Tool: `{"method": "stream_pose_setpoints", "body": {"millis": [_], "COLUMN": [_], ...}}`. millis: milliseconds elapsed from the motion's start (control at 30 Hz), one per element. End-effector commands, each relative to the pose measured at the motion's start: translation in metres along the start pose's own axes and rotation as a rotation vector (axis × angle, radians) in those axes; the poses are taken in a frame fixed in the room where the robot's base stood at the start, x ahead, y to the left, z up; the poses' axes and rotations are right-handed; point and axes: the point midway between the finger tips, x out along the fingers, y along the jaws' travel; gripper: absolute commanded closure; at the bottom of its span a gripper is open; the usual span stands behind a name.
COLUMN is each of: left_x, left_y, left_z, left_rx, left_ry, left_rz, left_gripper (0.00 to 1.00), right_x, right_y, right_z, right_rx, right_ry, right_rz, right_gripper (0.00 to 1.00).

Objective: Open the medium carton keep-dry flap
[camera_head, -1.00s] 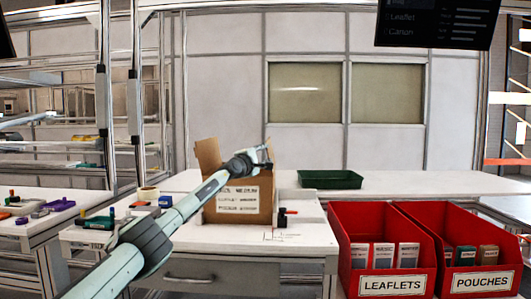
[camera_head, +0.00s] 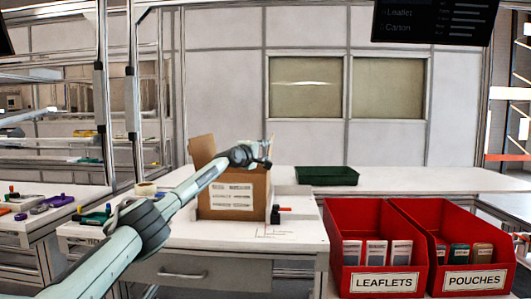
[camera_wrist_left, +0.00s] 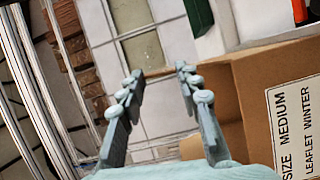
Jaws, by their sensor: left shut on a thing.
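The medium carton (camera_head: 232,195) is a brown box with a white label, standing upright on the white table. A flap (camera_head: 201,149) stands up at its left side. My left gripper (camera_head: 268,152) is at the carton's top right edge, its arm crossing in front of the box. It is shut on a thin upright piece there, which looks like the right flap; the fingers hide most of it. In the left wrist view the fingers (camera_wrist_left: 158,72) show a gap, with the carton (camera_wrist_left: 250,75) and its "SIZE MEDIUM" label close on the right. My right gripper is not in view.
A green tray (camera_head: 327,175) lies on the back table. Red bins of leaflets (camera_head: 375,255) and pouches (camera_head: 460,250) stand at the right. A small dark and red item (camera_head: 276,214) is beside the carton. Tools (camera_head: 95,215) lie at the left.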

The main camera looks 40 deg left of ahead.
Motion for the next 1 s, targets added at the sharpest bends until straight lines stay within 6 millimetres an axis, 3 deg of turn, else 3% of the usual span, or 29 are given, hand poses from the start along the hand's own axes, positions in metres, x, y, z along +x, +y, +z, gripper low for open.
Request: {"method": "stream_pose_setpoints", "body": {"millis": [100, 133, 300, 667, 1000], "left_x": [0.000, 0.000, 0.000, -0.002, -0.026], "left_y": [0.000, 0.000, 0.000, 0.001, 0.000], "left_z": [0.002, 0.002, 0.001, -0.001, -0.001], "left_rx": [-0.001, -0.001, -0.001, 0.001, 0.007], "left_ry": [-0.002, -0.002, -0.002, 0.000, -0.001], "left_rz": [-0.001, -0.001, 0.000, 0.001, 0.000], "left_gripper": [1.00, 0.63, 0.45, 0.45, 0.45], "right_x": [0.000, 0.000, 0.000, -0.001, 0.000], "right_y": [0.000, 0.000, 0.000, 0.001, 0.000], "right_z": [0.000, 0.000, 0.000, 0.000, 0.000], "right_rx": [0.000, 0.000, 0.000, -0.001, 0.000], "right_ry": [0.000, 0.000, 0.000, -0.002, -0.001], "right_rz": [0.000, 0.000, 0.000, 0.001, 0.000], "right_gripper": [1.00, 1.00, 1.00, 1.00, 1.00]}}
